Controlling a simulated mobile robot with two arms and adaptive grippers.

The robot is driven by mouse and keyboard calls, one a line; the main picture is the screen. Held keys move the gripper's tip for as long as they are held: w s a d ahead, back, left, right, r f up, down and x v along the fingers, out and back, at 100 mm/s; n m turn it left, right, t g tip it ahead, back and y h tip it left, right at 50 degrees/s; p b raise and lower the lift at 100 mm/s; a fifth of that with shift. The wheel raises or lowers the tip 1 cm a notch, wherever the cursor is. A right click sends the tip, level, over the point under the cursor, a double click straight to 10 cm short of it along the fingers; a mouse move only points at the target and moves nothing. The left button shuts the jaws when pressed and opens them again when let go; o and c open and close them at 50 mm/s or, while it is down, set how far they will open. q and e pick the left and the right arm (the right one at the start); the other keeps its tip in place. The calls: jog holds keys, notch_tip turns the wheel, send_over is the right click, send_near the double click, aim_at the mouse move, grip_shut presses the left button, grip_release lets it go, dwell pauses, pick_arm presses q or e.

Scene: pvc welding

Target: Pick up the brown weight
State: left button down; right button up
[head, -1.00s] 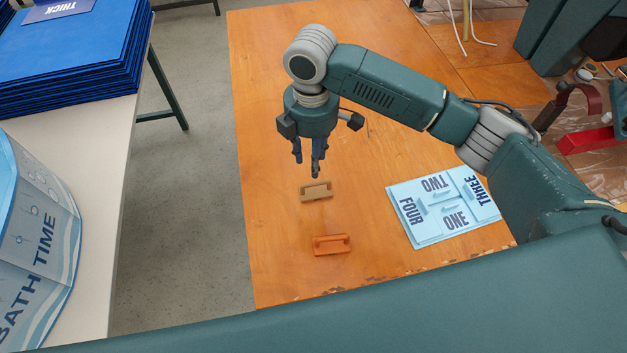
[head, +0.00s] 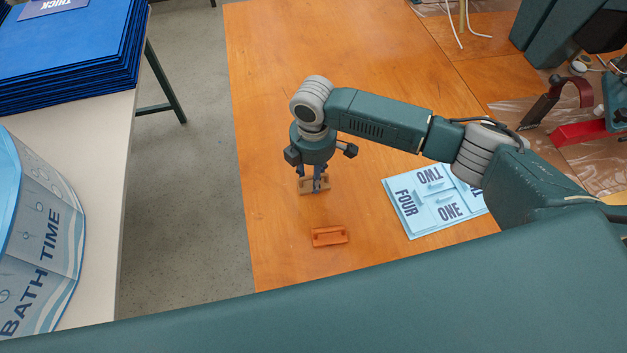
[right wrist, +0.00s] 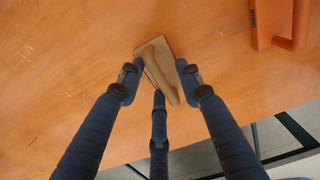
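The brown weight (head: 307,188) is a small tan block with a raised handle, lying on the orange wooden table near its left edge. It also shows in the right wrist view (right wrist: 154,50). My right gripper (head: 314,184) points down over it, with its fingers at the weight. In the right wrist view the fingers (right wrist: 158,82) are spread on both sides of the handle, with a third finger close to it. They look open; contact is not clear. My left gripper is not in view.
An orange weight (head: 329,236) lies nearer on the table (head: 270,70); it also shows in the wrist view (right wrist: 279,20). A light blue numbered board (head: 433,208) lies to the right. A red clamp-like tool (head: 578,132) is at the far right.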

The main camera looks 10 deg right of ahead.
jog(key=shift+c, duration=0.5)
grip_shut()
jog(key=shift+r, duration=0.1)
